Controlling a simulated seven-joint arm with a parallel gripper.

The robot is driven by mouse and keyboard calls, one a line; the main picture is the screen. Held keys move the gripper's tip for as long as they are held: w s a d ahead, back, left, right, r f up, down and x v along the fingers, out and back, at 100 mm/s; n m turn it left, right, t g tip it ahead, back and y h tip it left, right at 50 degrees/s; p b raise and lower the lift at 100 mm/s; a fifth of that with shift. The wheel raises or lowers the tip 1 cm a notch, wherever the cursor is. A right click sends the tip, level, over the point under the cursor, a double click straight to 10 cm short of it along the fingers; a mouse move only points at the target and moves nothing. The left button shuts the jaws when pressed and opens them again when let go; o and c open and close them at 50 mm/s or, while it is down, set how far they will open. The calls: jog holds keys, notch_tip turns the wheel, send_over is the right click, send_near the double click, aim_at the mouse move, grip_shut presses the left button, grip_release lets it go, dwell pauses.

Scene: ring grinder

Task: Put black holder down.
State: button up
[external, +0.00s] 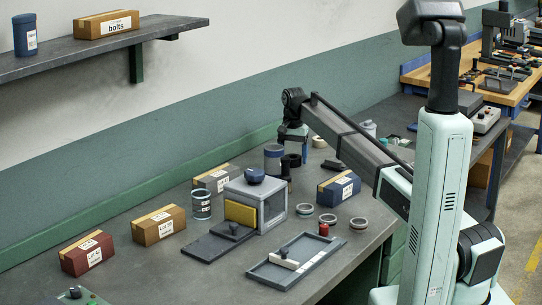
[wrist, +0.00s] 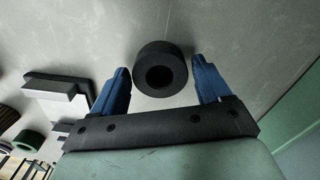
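The black holder (wrist: 148,88) is a thick dark ring with a round hole. In the wrist view it lies between the two blue fingertips of my gripper (wrist: 160,82), with a narrow gap showing on each side. The fingers are spread and do not visibly grip it. In the external view my gripper (external: 292,136) points down over the back of the bench, and a dark shape that looks like the holder (external: 290,160) is just below it. I cannot tell whether the holder's underside touches the bench.
A dark blue cylinder (external: 273,159) stands close by on the left. The grey grinder box (external: 270,200) with a yellow panel is in front. A blue carton (external: 339,188), several small rings and a shallow tray (external: 296,264) lie nearer. A green wall (wrist: 300,125) edges the wrist view.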

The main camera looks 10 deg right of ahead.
aim_at(293, 157)
jog(key=shift+o, duration=0.9)
jog(key=shift+r, duration=0.15)
notch_tip(293, 157, up, 12)
